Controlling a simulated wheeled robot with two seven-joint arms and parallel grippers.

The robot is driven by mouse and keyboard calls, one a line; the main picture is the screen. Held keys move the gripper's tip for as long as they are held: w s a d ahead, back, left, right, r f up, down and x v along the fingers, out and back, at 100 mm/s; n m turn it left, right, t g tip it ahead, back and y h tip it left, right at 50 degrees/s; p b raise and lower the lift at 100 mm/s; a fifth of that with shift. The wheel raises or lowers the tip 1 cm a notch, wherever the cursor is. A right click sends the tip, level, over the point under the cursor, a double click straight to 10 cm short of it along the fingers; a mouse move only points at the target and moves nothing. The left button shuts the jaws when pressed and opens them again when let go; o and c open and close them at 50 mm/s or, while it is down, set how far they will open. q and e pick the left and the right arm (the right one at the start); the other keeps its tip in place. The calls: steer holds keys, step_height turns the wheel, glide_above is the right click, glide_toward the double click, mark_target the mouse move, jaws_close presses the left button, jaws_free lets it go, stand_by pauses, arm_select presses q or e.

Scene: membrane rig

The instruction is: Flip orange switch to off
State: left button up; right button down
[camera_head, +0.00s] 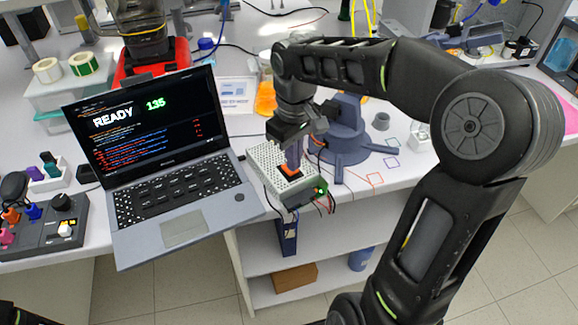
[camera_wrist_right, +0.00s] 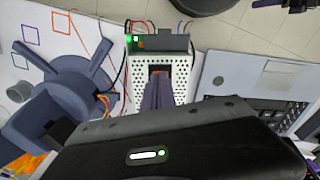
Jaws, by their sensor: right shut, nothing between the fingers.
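The orange switch (camera_head: 291,172) sits on top of a white perforated power supply box (camera_head: 268,156) at the front edge of the bench, right of the laptop. My right gripper (camera_head: 293,163) is shut and empty, pointing down with its fingertips right at the switch. In the right wrist view the shut fingers (camera_wrist_right: 158,92) reach over the perforated box (camera_wrist_right: 184,73) to the dark-framed switch opening. The fingers hide most of the switch, so I cannot tell which way it is tipped or whether they touch it. My left gripper is not in view.
An open laptop (camera_head: 180,225) showing "READY" and "135" stands close on the left. A blue-grey stand (camera_head: 345,135) is just behind and right of the box. Wires and a green light are at the box's front end. A shelf (camera_head: 330,278) lies below.

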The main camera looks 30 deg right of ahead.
steer(key=shift+f+b, duration=0.55)
steer(key=shift+f, duration=0.25)
stand_by(0.4)
steer(key=shift+r+p, duration=2.85)
steer(key=shift+r, duration=0.7)
